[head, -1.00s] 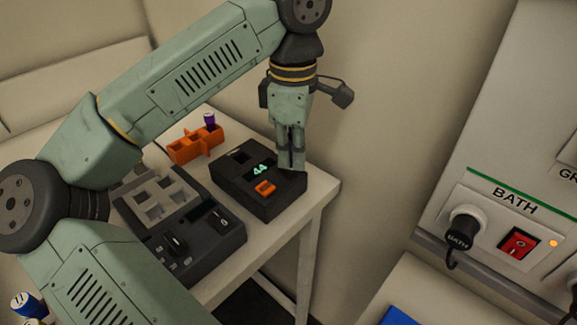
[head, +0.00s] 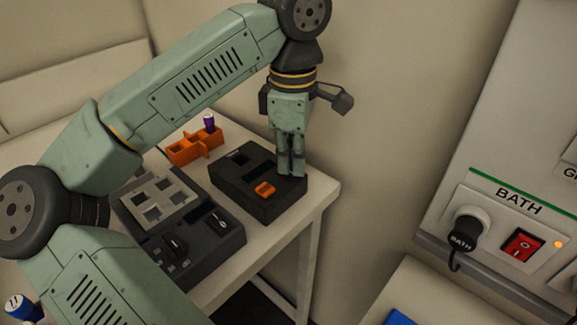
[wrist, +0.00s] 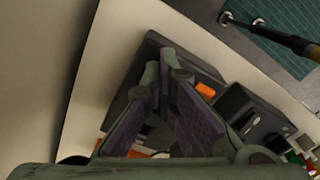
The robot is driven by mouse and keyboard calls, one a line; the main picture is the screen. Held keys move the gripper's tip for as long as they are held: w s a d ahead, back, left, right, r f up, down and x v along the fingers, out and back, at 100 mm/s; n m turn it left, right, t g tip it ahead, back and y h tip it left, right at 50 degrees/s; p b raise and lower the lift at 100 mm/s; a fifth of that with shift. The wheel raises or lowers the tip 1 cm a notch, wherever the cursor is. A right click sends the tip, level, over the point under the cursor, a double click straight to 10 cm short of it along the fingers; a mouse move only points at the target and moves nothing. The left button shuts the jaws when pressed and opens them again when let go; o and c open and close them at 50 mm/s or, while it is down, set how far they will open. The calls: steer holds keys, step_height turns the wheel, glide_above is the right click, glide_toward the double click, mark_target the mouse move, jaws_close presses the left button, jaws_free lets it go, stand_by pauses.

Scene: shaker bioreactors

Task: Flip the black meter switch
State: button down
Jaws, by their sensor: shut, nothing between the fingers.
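The black meter (head: 236,187) sits on the white table, with an orange switch (head: 265,189) on its top face and a dark display window (head: 262,167) behind it. My gripper (head: 291,172) is shut and empty, pointing down at the meter's right end, beside the orange switch. I cannot tell whether the fingertips touch the meter. In the wrist view the closed fingers (wrist: 164,72) lie over the dark meter body, and the orange switch (wrist: 206,91) shows to their right, apart from them.
A dark grey device (head: 205,245) with a light grey socketed block (head: 158,196) stands left of the meter. An orange rack (head: 190,149) holding a purple cell (head: 209,121) is behind. The wall panel with a red BATH switch (head: 522,245) is at right. The table's right edge is close.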

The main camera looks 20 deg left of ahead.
steer(key=shift+r+p, duration=2.35)
steer(key=shift+r, duration=1.15)
steer(key=shift+f, duration=0.1)
